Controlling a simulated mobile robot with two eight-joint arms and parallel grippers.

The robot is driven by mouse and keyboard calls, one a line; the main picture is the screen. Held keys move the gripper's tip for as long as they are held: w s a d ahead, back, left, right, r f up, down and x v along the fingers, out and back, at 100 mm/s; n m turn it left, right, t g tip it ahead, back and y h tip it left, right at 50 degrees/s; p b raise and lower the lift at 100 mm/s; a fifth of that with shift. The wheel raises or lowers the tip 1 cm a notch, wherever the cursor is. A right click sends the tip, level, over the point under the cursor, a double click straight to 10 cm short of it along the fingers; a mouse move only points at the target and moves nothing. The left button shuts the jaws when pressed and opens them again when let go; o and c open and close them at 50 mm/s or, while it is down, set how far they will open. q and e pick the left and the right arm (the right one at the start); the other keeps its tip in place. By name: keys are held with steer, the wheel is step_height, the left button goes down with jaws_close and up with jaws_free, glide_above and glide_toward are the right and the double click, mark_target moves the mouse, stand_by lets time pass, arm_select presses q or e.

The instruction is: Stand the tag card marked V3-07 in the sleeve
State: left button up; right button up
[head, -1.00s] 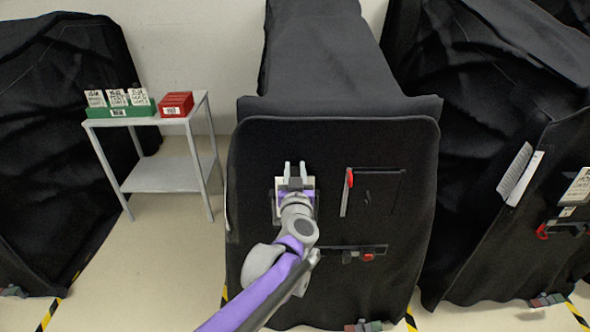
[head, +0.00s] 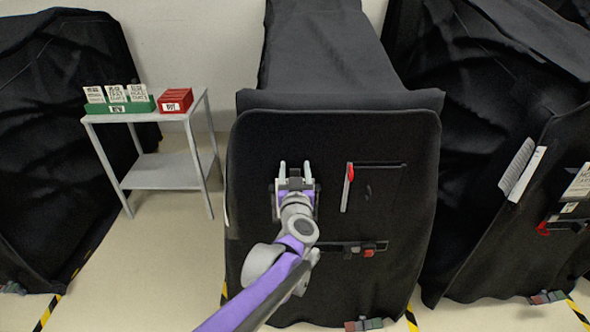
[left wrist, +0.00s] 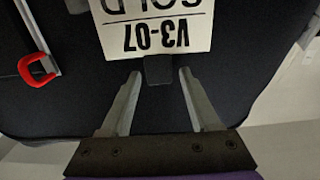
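A white tag card (left wrist: 155,30) printed V3-07 appears upside down at the top of the left wrist view. A larger word below that code is cut off by the frame edge. A dark tab (left wrist: 158,70) shows at the card's near edge, between my fingertips. My left gripper (left wrist: 158,78) is open, its two fingers apart on either side of the tab, with no visible grip on it. I cannot make out a sleeve. My right gripper is not in view.
A grey side table (head: 165,118) at left holds a green tray (head: 120,108) of white cards and a red box (head: 176,101). A red-ended strip (head: 348,185) and a dark bar (head: 375,247) are on the cart's front. Another covered cart (head: 480,200) stands at right.

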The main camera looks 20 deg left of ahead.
arm_select(q)
steer(key=shift+s, duration=0.1)
steer(key=v, duration=1)
steer(key=shift+s, duration=0.35)
steer(key=shift+d, duration=0.1)
steer(key=shift+r, duration=0.1)
steer(key=s+d+f+m+g+h+p, duration=0.1)
steer(key=s+d+m+g+h+p, duration=0.25)
steer(key=s+d+m+h, duration=0.35)
steer(key=s+a+f+n+g+p, duration=0.1)
steer(key=s+a+f+g, duration=0.1)
steer(key=s, duration=0.4)
steer(key=s+a+f+n+g+y+p, duration=0.1)
steer(key=s+a+f+g, duration=0.2)
steer(key=s+a+f, duration=0.1)
steer(key=s+a+f+n+g+y+p, duration=0.1)
steer(key=s+a+f+g, duration=0.2)
steer(key=s, duration=0.5)
step_height(320, 180, down, 3)
steer(key=shift+a+r+n, duration=0.25)
steer(key=shift+a+n, duration=0.15)
steer(key=shift+a, duration=0.25)
